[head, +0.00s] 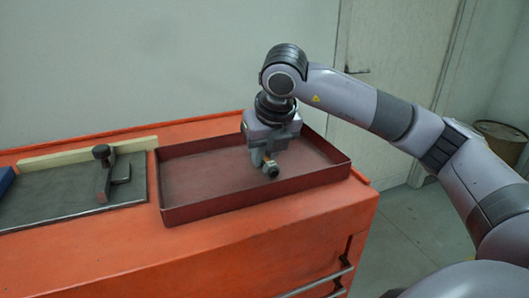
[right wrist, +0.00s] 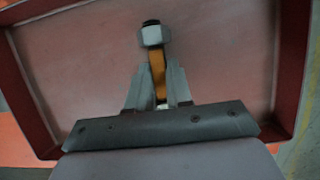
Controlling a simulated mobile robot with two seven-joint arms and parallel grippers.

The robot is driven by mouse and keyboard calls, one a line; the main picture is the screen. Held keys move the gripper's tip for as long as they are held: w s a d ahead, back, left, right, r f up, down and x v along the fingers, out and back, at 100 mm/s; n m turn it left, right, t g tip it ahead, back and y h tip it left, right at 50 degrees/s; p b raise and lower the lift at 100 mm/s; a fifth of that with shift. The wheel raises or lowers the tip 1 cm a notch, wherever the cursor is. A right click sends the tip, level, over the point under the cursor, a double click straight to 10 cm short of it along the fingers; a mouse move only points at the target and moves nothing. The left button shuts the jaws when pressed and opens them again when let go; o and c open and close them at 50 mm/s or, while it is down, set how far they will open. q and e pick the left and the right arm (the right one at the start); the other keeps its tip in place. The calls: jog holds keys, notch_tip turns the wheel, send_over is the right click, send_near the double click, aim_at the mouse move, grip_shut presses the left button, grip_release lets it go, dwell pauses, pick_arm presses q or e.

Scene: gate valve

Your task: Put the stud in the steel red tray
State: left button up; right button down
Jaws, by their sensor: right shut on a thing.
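The red steel tray (head: 255,200) sits on the orange cabinet top, and its floor fills most of the right wrist view (right wrist: 80,75). My right gripper (head: 266,163) points down over the tray's right half, inside its rim as seen from the head. It is shut on the stud, a brass-coloured rod (right wrist: 158,75) with a pale nut and a dark end. The stud's dark end (head: 273,171) shows below the fingers in the head view. I cannot tell whether the stud touches the tray floor. My left gripper is not in view.
Left of the tray lies a dark mat (head: 60,205) with a dark metal part (head: 104,182) standing on it. A pale wooden strip (head: 85,154) runs behind the mat. A blue object (head: 5,180) is at the left edge. The tray floor around the stud looks clear.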

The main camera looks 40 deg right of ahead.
jog(key=c, duration=1)
grip_release()
jog(key=shift+c, duration=0.2)
jog(key=shift+r, duration=0.1)
jog(key=v, duration=1.2)
jog(key=shift+p, duration=0.35)
jog(key=shift+s, duration=0.1)
